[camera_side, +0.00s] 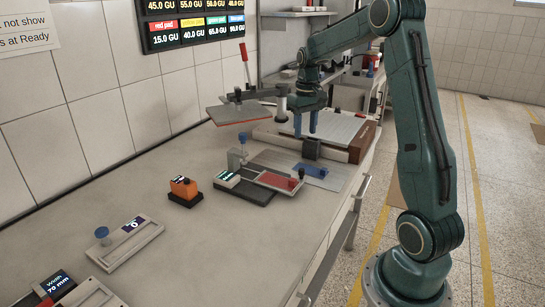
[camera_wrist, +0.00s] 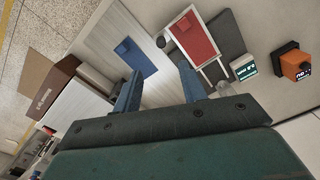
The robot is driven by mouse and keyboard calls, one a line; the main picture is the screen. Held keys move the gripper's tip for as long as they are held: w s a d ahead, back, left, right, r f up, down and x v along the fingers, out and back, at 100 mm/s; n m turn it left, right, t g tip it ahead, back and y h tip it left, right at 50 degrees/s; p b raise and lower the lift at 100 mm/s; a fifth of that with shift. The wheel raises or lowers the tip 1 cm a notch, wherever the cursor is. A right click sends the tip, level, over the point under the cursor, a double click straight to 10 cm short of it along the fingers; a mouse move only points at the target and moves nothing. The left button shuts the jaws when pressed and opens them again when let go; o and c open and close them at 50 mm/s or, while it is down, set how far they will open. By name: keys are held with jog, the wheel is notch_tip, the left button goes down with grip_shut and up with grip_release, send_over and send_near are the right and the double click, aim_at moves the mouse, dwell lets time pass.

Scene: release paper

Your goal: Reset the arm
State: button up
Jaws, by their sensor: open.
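My gripper (camera_side: 305,122) has blue fingers and points down above the far part of the bench. In the wrist view my gripper (camera_wrist: 158,90) shows its two fingers apart with nothing between them. Below it lie a blue pad (camera_side: 312,170) on a light plate and a red pad (camera_side: 277,181) in a pale frame. The wrist view also shows the blue pad (camera_wrist: 136,58) and the red pad (camera_wrist: 195,40). My gripper touches neither pad.
An orange device (camera_side: 184,188) stands left of the pads. A raised hinged plate with a red lever (camera_side: 246,60) is close to my gripper. A brown-ended box (camera_side: 362,142) stands behind. A flat tray with a blue knob (camera_side: 102,234) lies nearer. The bench (camera_side: 225,240) between is clear.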

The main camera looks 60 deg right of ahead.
jog(key=s+a+r+n+t, duration=0.1)
jog(key=s+a+r, duration=0.2)
jog(key=a, duration=0.5)
jog(key=s+a+r+n+t, duration=0.1)
jog(key=s+a+r+t, duration=0.1)
jog(key=s+a+r, duration=0.35)
jog(key=s+a+r+n+t, duration=0.1)
jog(key=a+r+n, duration=0.1)
jog(key=a, duration=0.7)
jog(key=s+a+f+n+t, duration=0.1)
jog(key=s+a+f, duration=0.1)
jog(key=s+a, duration=0.4)
jog(key=s, duration=0.2)
jog(key=shift+s+f+t, duration=0.25)
jog(key=shift+s+t, duration=0.05)
jog(key=shift+s, duration=0.1)
